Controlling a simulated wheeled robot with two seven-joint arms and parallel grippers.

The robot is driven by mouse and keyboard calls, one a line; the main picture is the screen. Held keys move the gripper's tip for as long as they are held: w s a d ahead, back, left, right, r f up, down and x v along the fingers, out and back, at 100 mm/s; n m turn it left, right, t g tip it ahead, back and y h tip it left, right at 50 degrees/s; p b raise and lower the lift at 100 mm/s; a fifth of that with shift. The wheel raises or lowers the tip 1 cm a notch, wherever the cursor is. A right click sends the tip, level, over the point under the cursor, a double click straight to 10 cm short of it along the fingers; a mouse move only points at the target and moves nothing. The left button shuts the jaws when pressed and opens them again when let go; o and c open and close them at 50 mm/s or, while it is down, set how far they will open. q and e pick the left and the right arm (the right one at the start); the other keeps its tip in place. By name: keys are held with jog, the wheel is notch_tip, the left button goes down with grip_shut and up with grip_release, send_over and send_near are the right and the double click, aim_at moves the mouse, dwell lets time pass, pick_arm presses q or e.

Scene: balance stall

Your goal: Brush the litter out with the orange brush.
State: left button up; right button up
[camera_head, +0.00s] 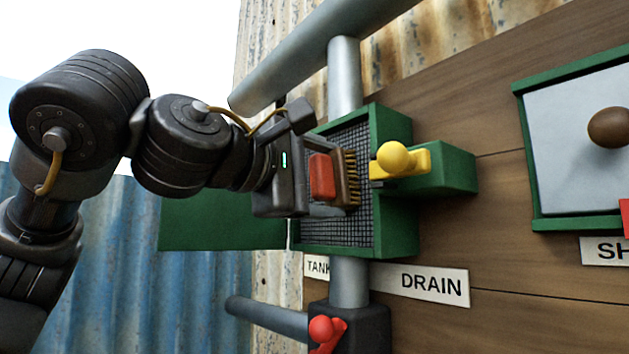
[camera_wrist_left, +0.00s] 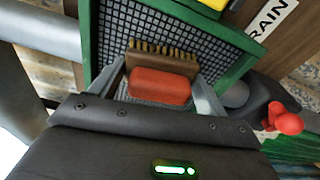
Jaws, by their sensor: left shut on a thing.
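The brush has an orange-red grip (camera_head: 322,177), a brown wooden back and tan bristles, which point right in the head view. My left gripper (camera_head: 318,192) is shut on it. In the wrist view the grip (camera_wrist_left: 160,86) lies between the two fingers, with the bristles pointing up the picture. The brush is in front of a green-framed box (camera_head: 395,235) with a dark mesh (camera_head: 350,232) inside. I cannot tell whether the bristles touch the mesh. No litter can be made out; the arm and brush hide part of the mesh. My right gripper is not in view.
A green panel (camera_head: 220,220) stands out left of the box. A yellow knob (camera_head: 394,158) sits at its right side. Grey pipes (camera_head: 344,75) run above and below. A red-handled valve (camera_head: 322,330) is below, near the DRAIN sign (camera_head: 432,284). A grey-faced panel (camera_head: 570,130) is at right.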

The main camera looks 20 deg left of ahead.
pick_arm(q)
jog(key=shift+s+d, duration=0.35)
jog(key=shift+d, duration=0.2)
jog(key=shift+s+d, duration=0.3)
jog(key=shift+d, duration=0.25)
jog(key=shift+w+a+r+p, duration=0.1)
jog(key=shift+w+a+p, duration=0.4)
jog(key=shift+a, duration=0.35)
jog(key=shift+w+a, duration=0.3)
jog(key=shift+a, duration=0.25)
jog(key=shift+w+a, duration=0.3)
jog(key=shift+a, duration=0.2)
jog(key=w+a, duration=0.3)
jog(key=a, duration=0.3)
jog(key=shift+w, duration=0.35)
jog(key=shift+s, duration=0.1)
jog(key=shift+a+b+v, duration=0.15)
jog(key=shift+b+v, duration=0.05)
jog(key=shift+v, duration=1.25)
jog(key=shift+a+b+v, duration=0.15)
jog(key=shift+b+v, duration=0.05)
jog(key=shift+v, duration=1.2)
